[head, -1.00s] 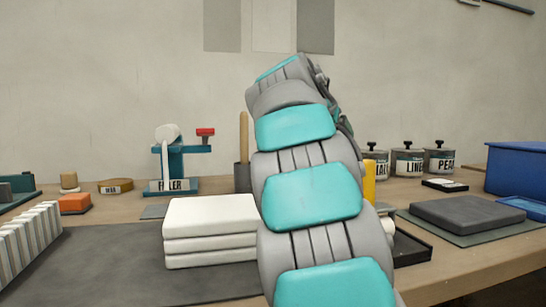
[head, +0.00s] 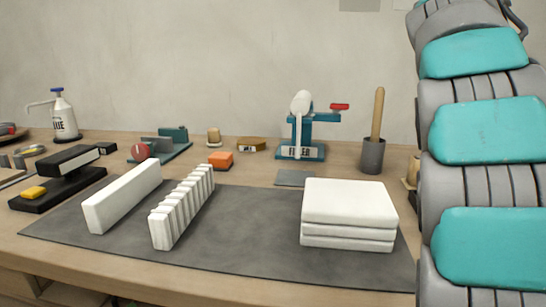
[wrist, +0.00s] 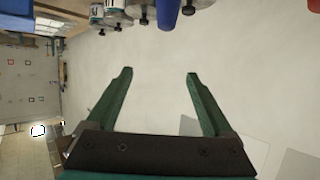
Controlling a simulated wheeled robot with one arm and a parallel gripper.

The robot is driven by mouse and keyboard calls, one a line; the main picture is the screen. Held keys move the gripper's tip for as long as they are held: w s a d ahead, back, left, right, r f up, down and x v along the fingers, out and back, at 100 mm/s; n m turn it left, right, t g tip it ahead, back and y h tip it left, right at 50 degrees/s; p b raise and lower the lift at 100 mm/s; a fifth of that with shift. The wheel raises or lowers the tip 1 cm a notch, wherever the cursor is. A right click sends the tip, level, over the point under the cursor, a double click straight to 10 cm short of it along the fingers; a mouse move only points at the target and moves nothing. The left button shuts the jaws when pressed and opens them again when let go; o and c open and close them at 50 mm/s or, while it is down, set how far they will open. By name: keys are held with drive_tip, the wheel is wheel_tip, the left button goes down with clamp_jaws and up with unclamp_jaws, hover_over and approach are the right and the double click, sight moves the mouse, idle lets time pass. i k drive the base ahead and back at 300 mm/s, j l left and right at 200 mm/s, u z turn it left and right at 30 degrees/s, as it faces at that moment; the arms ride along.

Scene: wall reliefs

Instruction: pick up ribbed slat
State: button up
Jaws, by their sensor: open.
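The ribbed slat (head: 183,207) is a white bar with a row of ridges. It stands on edge on a dark grey mat (head: 250,240), in the left half of the head view. A smooth white slat (head: 125,195) stands on edge to its left. My gripper (wrist: 158,75) shows only in the wrist view, with two green fingers apart and nothing between them. It is away from the slat, facing the pale wall. The slat is not in the wrist view.
A stack of white slabs (head: 348,215) sits on the mat's right part. Behind are an orange block (head: 220,160), a teal filler stand (head: 300,150) and a grey pot (head: 372,155) with a wooden handle. A black device (head: 58,185) stands at left. The mat between ribbed slat and stack is clear.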

sight(167, 223)
drive_tip(key=k, duration=1.5)
